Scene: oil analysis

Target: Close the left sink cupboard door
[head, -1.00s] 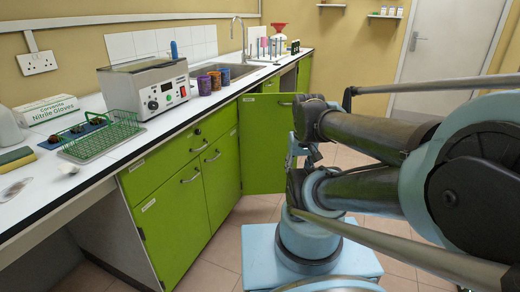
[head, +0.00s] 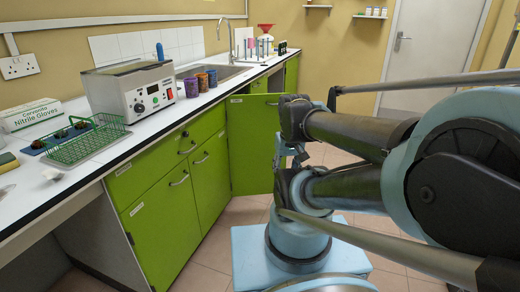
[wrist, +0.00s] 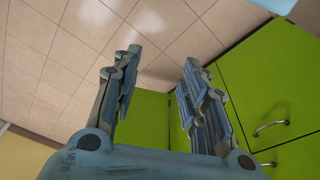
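The left sink cupboard door (head: 250,150) is green and stands open, sticking out from the counter front under the sink (head: 215,78). My arm hides its right part. In the head view my gripper (head: 284,160) is small and partly covered by my arm, by the door's right side. In the wrist view my gripper (wrist: 160,88) has its two fingers spread, with nothing between them. A green panel (wrist: 150,120) shows beyond the fingers; I cannot tell whether they touch it.
Closed green cupboards (head: 165,208) with metal handles line the counter at left. A lab heater (head: 130,93), cups (head: 200,82) and a green wire rack (head: 88,145) stand on the worktop. Tiled floor (head: 210,262) is clear before the cupboards.

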